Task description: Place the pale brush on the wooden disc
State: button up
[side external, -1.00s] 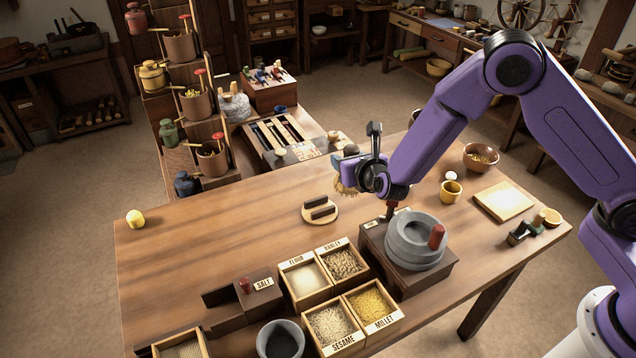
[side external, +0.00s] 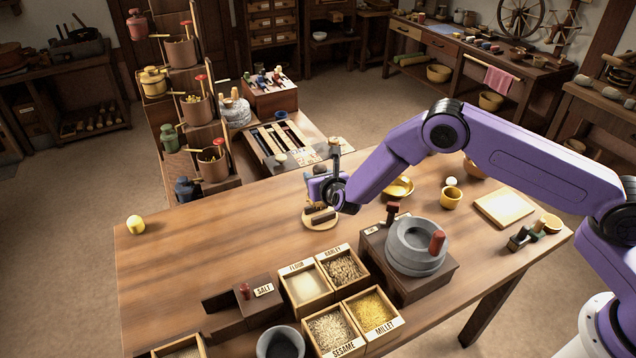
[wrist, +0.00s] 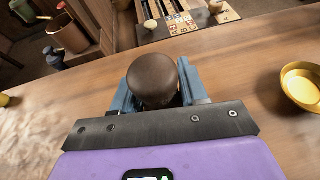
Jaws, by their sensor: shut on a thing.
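My gripper (side external: 318,190) is shut on the brush, whose brown rounded top (wrist: 153,80) shows between the blue fingers in the wrist view. In the side view the fingers and wrist hide most of the brush, and I cannot make out its pale bristles clearly. The wooden disc (side external: 322,228) is a pale round plate on the table with dark bars on it. My gripper is over the far side of the disc. I cannot tell whether the brush touches it. The disc is hidden in the wrist view.
The stone quern (side external: 405,258) stands on its block to the right, with labelled grain boxes (side external: 335,300) in front. A yellow bowl (side external: 399,187) and a small yellow cup (side external: 451,198) are right of my gripper.

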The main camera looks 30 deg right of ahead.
jog(key=shift+f, duration=0.95)
jog(key=shift+f, duration=0.6)
jog(key=o, duration=1.1)
jog(key=shift+r, duration=0.6)
jog(key=v, duration=1.2)
jog(key=shift+a, duration=0.1)
